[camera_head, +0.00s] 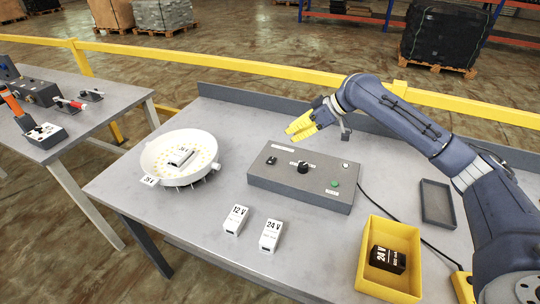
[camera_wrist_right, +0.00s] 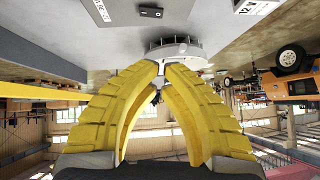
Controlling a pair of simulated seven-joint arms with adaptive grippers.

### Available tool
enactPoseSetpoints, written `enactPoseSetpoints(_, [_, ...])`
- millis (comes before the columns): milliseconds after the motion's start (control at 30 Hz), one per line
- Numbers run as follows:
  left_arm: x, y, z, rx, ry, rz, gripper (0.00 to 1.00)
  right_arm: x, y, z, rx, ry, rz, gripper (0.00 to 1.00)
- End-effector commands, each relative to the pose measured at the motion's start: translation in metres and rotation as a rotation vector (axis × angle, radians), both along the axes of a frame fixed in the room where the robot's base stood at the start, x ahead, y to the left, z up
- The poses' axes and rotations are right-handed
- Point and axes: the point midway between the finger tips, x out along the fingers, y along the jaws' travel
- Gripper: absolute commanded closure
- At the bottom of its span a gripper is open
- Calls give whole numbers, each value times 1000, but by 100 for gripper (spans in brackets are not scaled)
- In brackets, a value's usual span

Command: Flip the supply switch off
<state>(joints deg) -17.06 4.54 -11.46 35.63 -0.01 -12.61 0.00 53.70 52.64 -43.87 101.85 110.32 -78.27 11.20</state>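The grey control box (camera_head: 285,190) stands on the middle of the table. A small black rocker switch (camera_head: 271,160) is on its top left, beside a white label too small to read; it also shows in the right wrist view (camera_wrist_right: 150,12). I cannot tell which way it is tilted. A black knob (camera_head: 303,168) and a green button (camera_head: 335,184) are on the same top. My right gripper (camera_head: 292,130) is above and behind the box's far edge, apart from the switch. Its yellow fingers are empty, their tips together in the wrist view (camera_wrist_right: 164,68). My left gripper is out of view.
A round white tray (camera_head: 152,166) stands left of the box. White 12 V (camera_head: 236,220) and 24 V (camera_head: 270,236) blocks stand in front. A yellow bin (camera_head: 372,286) holds a black 24 V block (camera_head: 386,260). A dark tray (camera_head: 437,205) lies at right.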

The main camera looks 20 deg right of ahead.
Motion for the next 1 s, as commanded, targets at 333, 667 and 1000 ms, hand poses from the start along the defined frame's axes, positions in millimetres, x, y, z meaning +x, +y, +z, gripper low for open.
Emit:
enactPoseSetpoints(333, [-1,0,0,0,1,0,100,11,20,-22,2,1,2,100])
enactPoseSetpoints(667, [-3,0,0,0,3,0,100,33,56,-63,2,2,1,100])
enactPoseSetpoints(1000, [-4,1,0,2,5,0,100,34,64,-100,0,2,-1,100])
